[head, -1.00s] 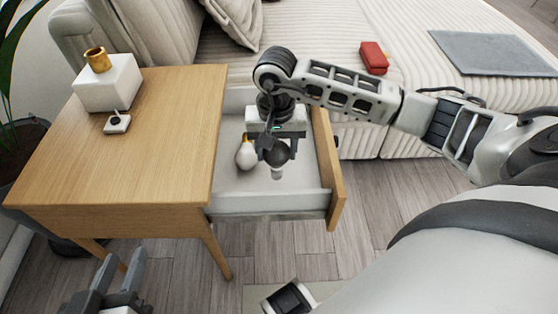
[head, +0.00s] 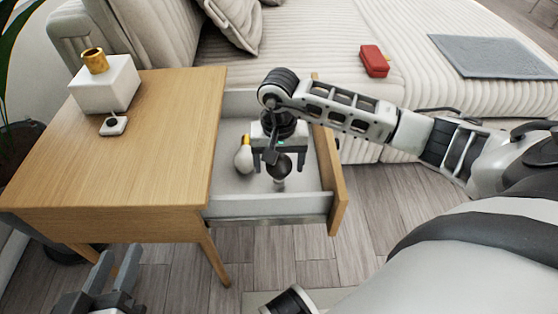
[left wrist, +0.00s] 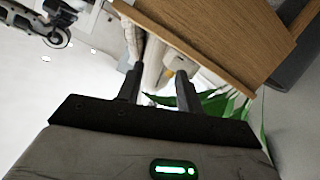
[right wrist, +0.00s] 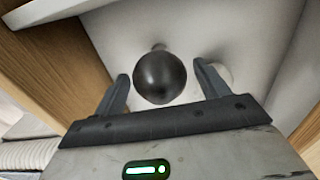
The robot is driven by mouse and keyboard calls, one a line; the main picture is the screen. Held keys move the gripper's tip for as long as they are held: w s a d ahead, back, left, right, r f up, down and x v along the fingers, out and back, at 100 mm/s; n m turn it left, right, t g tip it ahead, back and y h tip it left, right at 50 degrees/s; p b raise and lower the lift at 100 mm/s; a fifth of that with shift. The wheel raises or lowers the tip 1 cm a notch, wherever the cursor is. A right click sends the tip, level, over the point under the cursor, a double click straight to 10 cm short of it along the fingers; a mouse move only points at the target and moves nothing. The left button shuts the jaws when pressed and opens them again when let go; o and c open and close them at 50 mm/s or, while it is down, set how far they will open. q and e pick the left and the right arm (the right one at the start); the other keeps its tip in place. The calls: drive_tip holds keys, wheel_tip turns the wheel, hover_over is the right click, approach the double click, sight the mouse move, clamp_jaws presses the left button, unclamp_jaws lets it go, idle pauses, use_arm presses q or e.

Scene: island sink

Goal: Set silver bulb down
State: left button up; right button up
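The silver bulb (head: 280,164), with a dark mirror-like globe, is inside the open drawer (head: 265,203). In the right wrist view the bulb (right wrist: 160,78) lies between the fingers with a gap on either side. My right gripper (head: 279,160) is open around it, low in the drawer. I cannot tell for certain whether the bulb touches the drawer floor. A white bulb with a yellow base (head: 244,156) lies to its left, close to a right gripper finger. My left gripper (head: 112,276) is open and empty in front of the nightstand.
The wooden nightstand (head: 150,150) holds a white block with a gold ring (head: 106,85) and a small white item (head: 114,125). The drawer's walls and wooden front (head: 333,185) surround my right gripper.

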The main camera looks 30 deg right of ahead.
drive_tip(key=shift+r, duration=0.3)
wheel_tip(320, 180, up, 4)
drive_tip(key=shift+w+r+p, duration=0.1)
drive_tip(key=shift+r+p, duration=0.15)
drive_tip(key=shift+p, duration=0.7)
wheel_tip(320, 180, up, 6)
drive_tip(key=shift+r+p, duration=0.1)
drive_tip(key=shift+p, duration=0.7)
use_arm(q)
drive_tip(key=shift+a+f+m+g+y, duration=0.3)
drive_tip(key=shift+a+f+g+y, duration=0.35)
drive_tip(key=shift+f, duration=0.2)
use_arm(e)
drive_tip(key=shift+r, duration=0.5)
use_arm(q)
drive_tip(key=shift+d, duration=0.1)
